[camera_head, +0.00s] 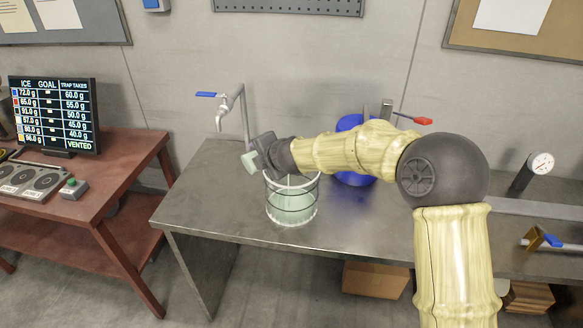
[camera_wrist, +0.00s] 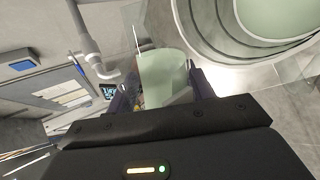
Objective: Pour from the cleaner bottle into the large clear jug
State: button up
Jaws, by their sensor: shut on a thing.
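My gripper (camera_head: 262,155) is shut on the pale green cleaner bottle (camera_head: 250,163), holding it in the air at the upper left of the jug's rim. The bottle looks tilted, and my gripper hides part of it. In the wrist view the bottle (camera_wrist: 163,72) sits between the two fingers (camera_wrist: 165,90). The large clear jug (camera_head: 292,207) stands upright on the grey metal bench, with pale green showing inside it. In the wrist view the jug (camera_wrist: 190,38) is at the upper right, beside the bottle. I cannot tell whether liquid is flowing.
A wall tap (camera_head: 238,95) with a blue lever rises behind the bench (camera_head: 205,190). A blue container (camera_head: 352,180) stands behind my arm. A red table (camera_head: 125,165) with a screen (camera_head: 55,112) is at left. The bench's left front is clear.

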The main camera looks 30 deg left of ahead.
dwell(0.8)
jog(key=shift+r, duration=0.1)
jog(key=shift+s+a+f+n+t, duration=0.2)
jog(key=shift+s+f+n+t, duration=0.2)
jog(key=shift+s+f+n, duration=0.1)
jog(key=shift+a+n+t+h, duration=0.15)
jog(key=shift+n+t+h, duration=0.15)
jog(key=shift+t+h, duration=0.1)
jog(key=shift+w+d, duration=0.15)
jog(key=shift+d, duration=0.05)
